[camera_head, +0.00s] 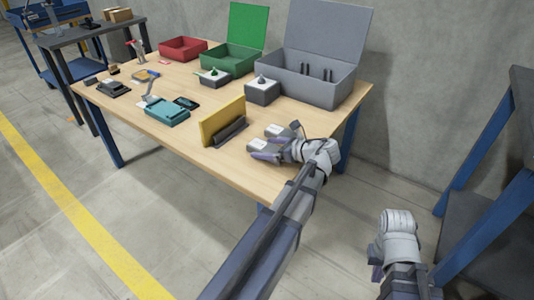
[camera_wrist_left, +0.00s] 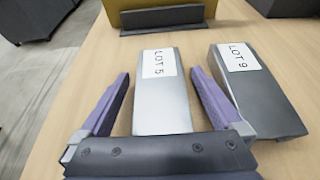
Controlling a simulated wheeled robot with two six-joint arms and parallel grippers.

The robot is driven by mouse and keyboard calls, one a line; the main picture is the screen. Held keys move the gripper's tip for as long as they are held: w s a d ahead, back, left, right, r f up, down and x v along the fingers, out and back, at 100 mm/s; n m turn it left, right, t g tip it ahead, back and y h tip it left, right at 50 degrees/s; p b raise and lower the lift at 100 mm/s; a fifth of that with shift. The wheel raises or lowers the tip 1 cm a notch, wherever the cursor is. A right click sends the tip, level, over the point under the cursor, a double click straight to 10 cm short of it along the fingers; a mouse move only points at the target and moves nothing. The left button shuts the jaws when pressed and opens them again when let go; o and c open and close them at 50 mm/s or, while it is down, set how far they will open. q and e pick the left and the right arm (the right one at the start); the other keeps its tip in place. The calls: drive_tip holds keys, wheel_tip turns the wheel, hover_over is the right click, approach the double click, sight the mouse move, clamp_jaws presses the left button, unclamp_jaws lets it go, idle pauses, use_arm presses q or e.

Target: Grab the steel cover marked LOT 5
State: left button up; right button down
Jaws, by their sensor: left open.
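The steel cover marked LOT 5 (camera_wrist_left: 163,105) lies on the table in the left wrist view, its white label at the far end. My left gripper (camera_wrist_left: 159,74) is open, with one purple finger on each side of this cover and gaps between. A second, similar cover marked LOT 9 (camera_wrist_left: 262,98) lies just right of the right finger. In the head view my left gripper (camera_head: 268,146) is low over the table's near right end by the two covers; labels are unreadable there. My right arm's end (camera_head: 396,240) is off the table at lower right; its jaws cannot be made out.
A yellow panel in a dark stand (camera_head: 222,122) stands just beyond the covers. A teal box (camera_head: 167,112), grey blocks and several bins, including a grey lidded one (camera_head: 320,85), occupy the table (camera_head: 180,145). The table's front edge is close to the covers.

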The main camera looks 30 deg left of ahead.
use_arm(q)
drive_tip(key=shift+c, duration=0.2)
clamp_jaws()
idle(0.6)
